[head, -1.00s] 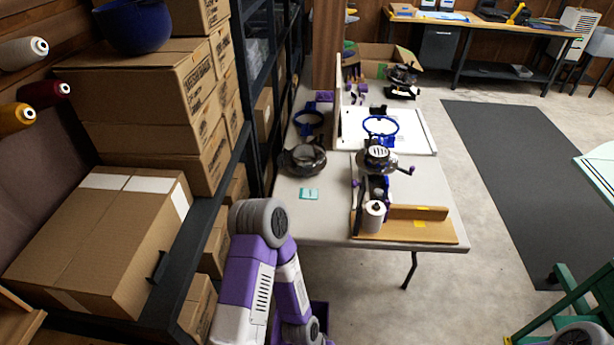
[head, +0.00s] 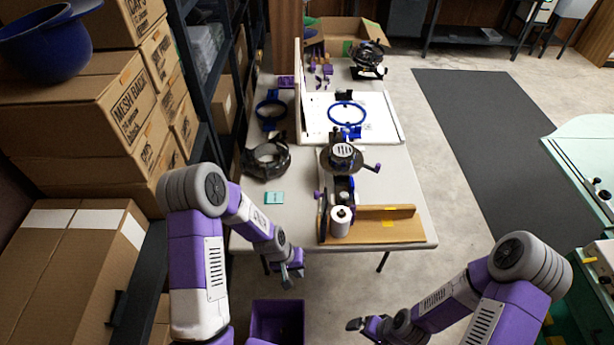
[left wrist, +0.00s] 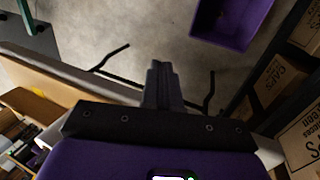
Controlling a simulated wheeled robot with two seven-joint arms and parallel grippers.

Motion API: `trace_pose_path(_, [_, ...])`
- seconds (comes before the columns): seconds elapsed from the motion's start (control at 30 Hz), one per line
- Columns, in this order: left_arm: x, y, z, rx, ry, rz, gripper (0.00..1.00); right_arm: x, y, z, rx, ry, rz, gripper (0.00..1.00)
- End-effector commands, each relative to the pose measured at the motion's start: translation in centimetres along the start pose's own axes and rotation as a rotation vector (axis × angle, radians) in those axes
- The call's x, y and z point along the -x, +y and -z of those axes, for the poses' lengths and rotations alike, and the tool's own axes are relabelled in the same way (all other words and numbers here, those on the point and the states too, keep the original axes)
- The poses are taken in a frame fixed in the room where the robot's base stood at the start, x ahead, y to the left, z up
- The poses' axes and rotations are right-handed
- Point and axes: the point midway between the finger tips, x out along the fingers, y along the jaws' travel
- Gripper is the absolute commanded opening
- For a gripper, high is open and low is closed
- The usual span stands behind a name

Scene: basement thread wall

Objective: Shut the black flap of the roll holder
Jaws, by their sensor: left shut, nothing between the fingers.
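The roll holder stands at the near end of the table, on a wooden board (head: 400,234). A white roll (head: 340,222) stands upright in it. A narrow dark upright piece (head: 322,218) is just left of the roll; it may be the black flap, but I cannot tell its position. My left gripper (head: 291,276) is shut and empty, off the table's near edge, left of and nearer than the roll holder. Its closed fingers (left wrist: 162,85) also show in the left wrist view. My right gripper (head: 356,324) is low in front of the table, apart from everything; its fingers are too small to read.
The grey table (head: 290,222) carries a teal card (head: 274,198), a dark round device (head: 266,160) and a blue ring (head: 346,114) on a white board. A purple bin (head: 277,318) is on the floor below my left gripper. Stacked cartons (head: 75,250) fill the left.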

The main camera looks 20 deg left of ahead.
Motion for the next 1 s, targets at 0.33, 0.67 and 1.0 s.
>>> trace_pose_path(0.33, [21.1, 4.3, 12.2, 0.039, 0.046, -0.005, 0.0, 8.5, -3.2, -0.3, 0.0, 0.001, 0.0, 0.97])
trace_pose_path(0.67, [29.2, 5.6, 14.6, 0.052, 0.045, -0.012, 0.0, 10.6, -4.0, -0.4, 0.0, 0.001, 0.0, 0.97])
trace_pose_path(1.0, [23.7, 5.6, 14.8, 0.052, 0.04, -0.011, 0.0, 10.4, -3.9, -0.4, 0.0, 0.001, 0.0, 0.97])
